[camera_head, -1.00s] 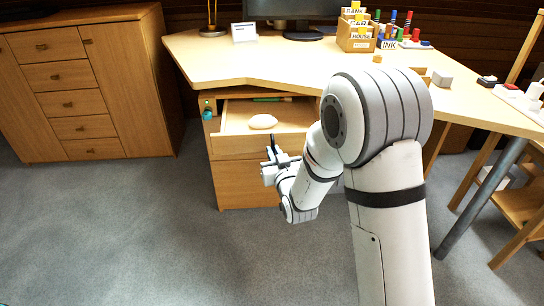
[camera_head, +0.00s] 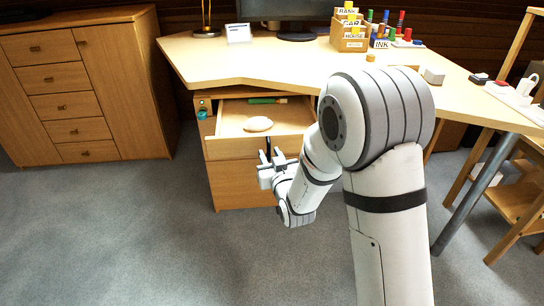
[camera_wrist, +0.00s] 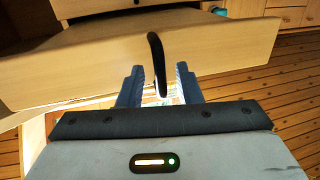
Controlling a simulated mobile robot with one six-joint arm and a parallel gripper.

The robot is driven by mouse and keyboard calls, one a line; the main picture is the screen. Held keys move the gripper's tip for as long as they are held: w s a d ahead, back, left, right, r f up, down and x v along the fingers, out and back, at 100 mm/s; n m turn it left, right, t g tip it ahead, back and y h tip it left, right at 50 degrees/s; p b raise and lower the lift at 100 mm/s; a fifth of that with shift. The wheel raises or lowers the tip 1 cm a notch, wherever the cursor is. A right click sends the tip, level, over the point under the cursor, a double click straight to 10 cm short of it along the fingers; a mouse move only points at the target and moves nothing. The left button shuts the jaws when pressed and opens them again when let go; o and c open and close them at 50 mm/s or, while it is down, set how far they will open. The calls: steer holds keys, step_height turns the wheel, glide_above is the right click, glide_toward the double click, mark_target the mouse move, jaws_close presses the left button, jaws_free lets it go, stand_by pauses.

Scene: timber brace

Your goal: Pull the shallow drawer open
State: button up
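The shallow drawer (camera_head: 230,150) is the top one under the desk's left side. It stands pulled out, with its inside visible from above. A pale rounded object (camera_head: 258,124) lies in it, and a green strip (camera_head: 266,100) shows at its back. My gripper (camera_head: 272,158) is at the drawer front. In the wrist view the dark upright handle (camera_wrist: 157,60) stands between the two fingers of my gripper (camera_wrist: 160,78), with a visible gap on either side. The fingers are apart. The wooden drawer front (camera_wrist: 90,62) also spans that view.
A deeper drawer front (camera_head: 238,186) lies below. The desk (camera_head: 250,65) overhangs behind, holding a letter box (camera_head: 350,38) and stamps. A wooden cabinet (camera_head: 100,80) stands at left. A metal desk leg (camera_head: 480,195) is at right. The carpet in front is clear.

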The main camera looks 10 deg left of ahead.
steer(key=p+v, duration=0.1)
steer(key=v, duration=0.7)
steer(key=shift+w+a, duration=0.1)
steer(key=s+d+r+m+g+h+p, duration=0.1)
steer(key=d+r+g+h+p, duration=0.2)
steer(key=d+r+p, duration=0.5)
steer(key=s+d+r+m+g+h+p, duration=0.1)
steer(key=s+d+r+g+h+p, duration=0.2)
steer(key=r+p, duration=0.85)
steer(key=s+d+r+m+g+p, duration=0.1)
steer(key=s+d+r+g+p, duration=0.3)
steer(key=s+r+p, duration=0.3)
steer(key=s+d+r+m+g+h+p, duration=0.1)
steer(key=s+d+r+m+g+p, duration=0.1)
steer(key=s+d+r+p, duration=0.4)
steer(key=s+r+g+p, duration=0.1)
steer(key=s+r+p, duration=0.1)
steer(key=s+r, duration=0.3)
step_height(320, 180, up, 3)
steer(key=shift+s+d+g+h+p, duration=0.2)
steer(key=shift+g+h+p, duration=0.1)
steer(key=shift+g, duration=0.1)
